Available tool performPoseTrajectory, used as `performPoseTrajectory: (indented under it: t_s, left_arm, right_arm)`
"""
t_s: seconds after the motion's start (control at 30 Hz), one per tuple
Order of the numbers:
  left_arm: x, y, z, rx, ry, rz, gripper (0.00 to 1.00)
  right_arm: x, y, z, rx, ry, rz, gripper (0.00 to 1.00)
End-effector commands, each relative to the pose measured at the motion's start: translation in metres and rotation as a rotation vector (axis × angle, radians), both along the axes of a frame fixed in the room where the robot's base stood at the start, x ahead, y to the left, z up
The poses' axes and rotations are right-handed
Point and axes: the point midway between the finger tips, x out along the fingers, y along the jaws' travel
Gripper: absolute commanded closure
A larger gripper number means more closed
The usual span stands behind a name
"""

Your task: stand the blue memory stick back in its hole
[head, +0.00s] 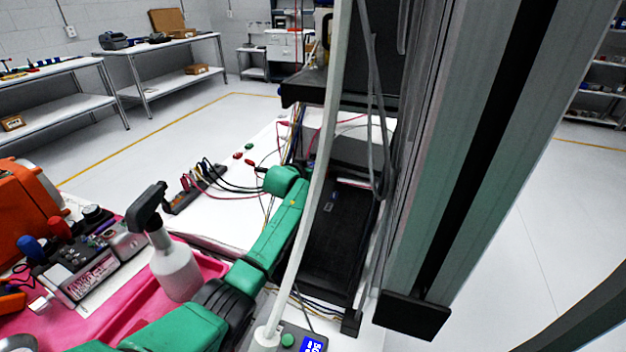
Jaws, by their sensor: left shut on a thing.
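My green left arm (272,225) comes in from the lower left and reaches up over the white bench. Its far end stops beside the black rig, partly behind a pale upright rod. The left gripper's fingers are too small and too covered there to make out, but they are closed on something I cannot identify. I cannot pick out the blue memory stick or its hole with certainty. A small grey-blue piece (330,202) shows on the black rig's dark face; I cannot tell what it is. My right gripper is not in view.
Cables and loose plugs lie on the bench (215,165).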

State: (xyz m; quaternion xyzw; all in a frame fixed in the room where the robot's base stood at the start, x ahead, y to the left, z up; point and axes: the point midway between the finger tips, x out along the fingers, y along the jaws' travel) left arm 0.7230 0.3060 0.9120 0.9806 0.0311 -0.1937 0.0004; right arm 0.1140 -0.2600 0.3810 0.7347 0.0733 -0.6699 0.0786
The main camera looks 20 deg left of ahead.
Motion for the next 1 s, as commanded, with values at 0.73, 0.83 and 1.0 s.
performPoseTrajectory:
  t_s: [0.73,0.83,1.0]
  left_arm:
    - [-0.013,-0.003,0.005,-0.003,0.001,-0.003,0.53]
    - [-0.025,-0.003,0.010,-0.003,0.001,-0.002,0.53]
    - [-0.050,-0.004,0.019,-0.002,0.001,-0.001,0.53]
  right_arm:
    - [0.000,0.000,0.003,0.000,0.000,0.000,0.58]
    - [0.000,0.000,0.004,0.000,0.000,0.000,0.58]
    - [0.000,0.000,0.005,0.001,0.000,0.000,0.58]
